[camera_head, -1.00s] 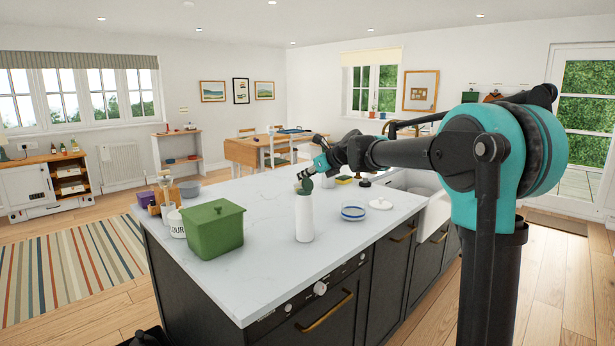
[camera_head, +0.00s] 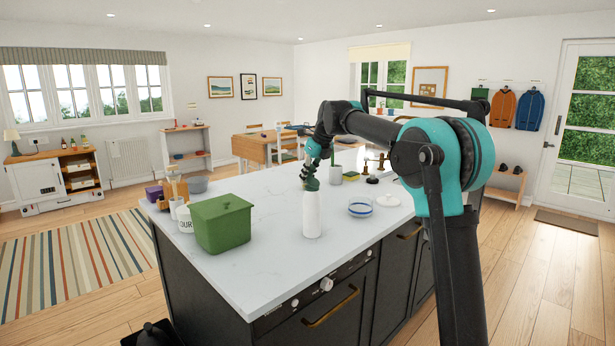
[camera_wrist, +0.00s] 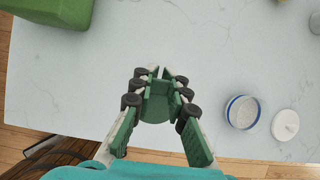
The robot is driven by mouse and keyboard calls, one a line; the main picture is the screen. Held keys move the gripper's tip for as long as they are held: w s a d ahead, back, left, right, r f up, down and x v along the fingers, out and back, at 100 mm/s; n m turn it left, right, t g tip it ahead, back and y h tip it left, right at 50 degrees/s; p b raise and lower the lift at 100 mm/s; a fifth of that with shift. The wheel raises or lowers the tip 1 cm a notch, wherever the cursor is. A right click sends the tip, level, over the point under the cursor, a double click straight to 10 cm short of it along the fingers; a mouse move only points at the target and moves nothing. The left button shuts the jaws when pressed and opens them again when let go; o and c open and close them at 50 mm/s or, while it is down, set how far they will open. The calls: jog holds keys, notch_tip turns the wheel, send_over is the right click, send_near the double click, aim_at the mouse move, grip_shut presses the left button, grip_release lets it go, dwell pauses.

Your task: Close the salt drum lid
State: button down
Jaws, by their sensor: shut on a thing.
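The salt drum appears to be the tall white cylinder (camera_head: 312,214) upright near the front edge of the island. A dark green part, apparently its lid (camera_head: 311,184), shows at its top; I cannot tell whether it sits fully flat. My gripper (camera_head: 309,172) comes down on it from above. In the wrist view, my gripper (camera_wrist: 159,88) has its fingers on both sides of a green piece (camera_wrist: 156,108), shut on it. The white body is hidden there.
A green lidded box (camera_head: 221,224) stands left of the drum. A blue-banded bowl (camera_head: 360,207) and a round white lid (camera_head: 387,200) lie to the right. A flour canister (camera_head: 185,219) is at the left. The white worktop (camera_head: 268,200) is clear around the drum.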

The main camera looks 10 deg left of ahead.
dwell(0.3)
jog(key=c, duration=1.4)
grip_release()
jog(key=shift+c, duration=0.2)
jog(key=v, duration=1.2)
